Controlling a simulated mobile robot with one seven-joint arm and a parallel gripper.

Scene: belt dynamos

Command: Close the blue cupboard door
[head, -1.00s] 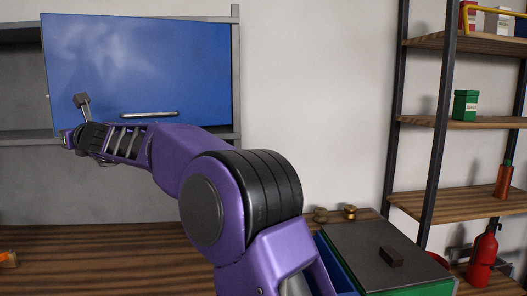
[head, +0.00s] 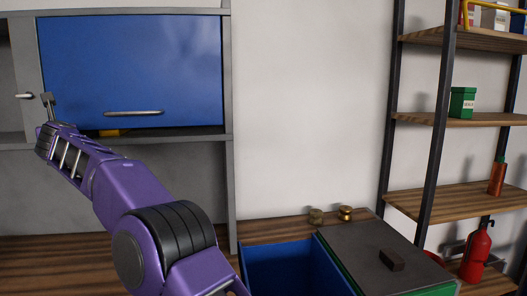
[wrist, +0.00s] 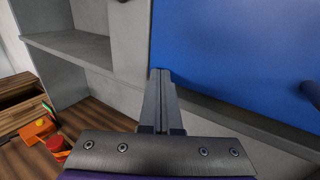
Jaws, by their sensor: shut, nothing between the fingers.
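The blue cupboard door (head: 130,70) sits within its grey frame, with a bar handle (head: 133,113) near its lower edge. A narrow gap shows under the lower edge, where part of something orange (head: 110,132) is visible. My gripper (head: 46,98) is at the door's lower left corner, with its fingers pointing up. In the wrist view, the shut, empty fingers (wrist: 160,75) overlap the left edge of the blue door (wrist: 230,50). I cannot tell whether they touch it. The handle shows dark at the right edge there.
A grey open shelf (wrist: 75,45) lies left of the door. Orange and red items (wrist: 38,131) lie on the wooden counter below. A blue bin (head: 290,268) and a grey lid (head: 375,250) are at the lower right. A shelving rack (head: 440,120) stands farther right.

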